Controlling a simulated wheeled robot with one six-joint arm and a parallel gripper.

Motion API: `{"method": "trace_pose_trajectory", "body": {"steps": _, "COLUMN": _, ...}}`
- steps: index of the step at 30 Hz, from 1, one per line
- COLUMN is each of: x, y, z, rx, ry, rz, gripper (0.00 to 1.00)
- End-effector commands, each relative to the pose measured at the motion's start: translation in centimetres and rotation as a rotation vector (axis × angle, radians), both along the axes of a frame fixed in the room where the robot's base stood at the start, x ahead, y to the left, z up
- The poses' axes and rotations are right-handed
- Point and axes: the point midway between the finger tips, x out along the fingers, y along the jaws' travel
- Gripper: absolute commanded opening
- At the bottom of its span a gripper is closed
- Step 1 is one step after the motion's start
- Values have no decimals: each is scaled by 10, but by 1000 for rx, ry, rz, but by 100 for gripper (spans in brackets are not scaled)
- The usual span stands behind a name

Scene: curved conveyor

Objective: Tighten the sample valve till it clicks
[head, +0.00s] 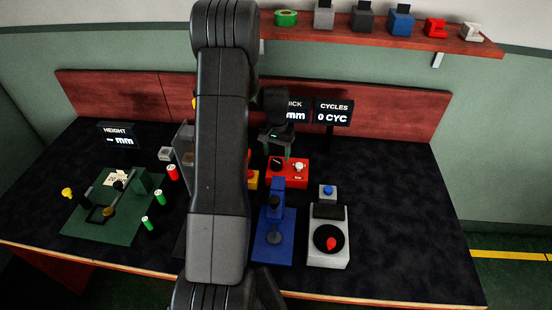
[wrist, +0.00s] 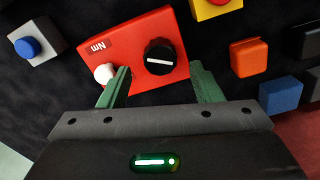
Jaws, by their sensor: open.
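A red box (head: 289,172) marked "Nm" stands on the dark table, and it also fills the upper middle of the wrist view (wrist: 128,30). On it are a black round knob (wrist: 160,57) with a white line and a smaller white knob (wrist: 104,73). Which one is the sample valve is not labelled. My gripper (wrist: 160,67) is open and empty. In the wrist view its green fingers lie either side of the black knob, with the left finger close to the white knob. In the head view my gripper (head: 276,146) is just behind the red box; contact cannot be told.
A blue press (head: 273,235) and a grey unit with a black dial (head: 328,250) stand in front of the box. A blue-button block (head: 328,191) is to its right. Displays stand behind. A green fixture (head: 105,220) is at left. The table's right side is clear.

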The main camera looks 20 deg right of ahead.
Motion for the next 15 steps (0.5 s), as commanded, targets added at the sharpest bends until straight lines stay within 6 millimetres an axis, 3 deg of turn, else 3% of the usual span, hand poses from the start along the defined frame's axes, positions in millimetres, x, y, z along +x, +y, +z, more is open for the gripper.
{"method": "trace_pose_trajectory", "body": {"steps": 6, "x": 0, "y": 0, "z": -30, "rx": 1, "ry": 2, "rz": 0, "gripper": 59}}
{"method": "trace_pose_trajectory", "body": {"steps": 15, "x": 0, "y": 0, "z": -42, "rx": 0, "ry": 0, "rz": 0, "gripper": 59}}
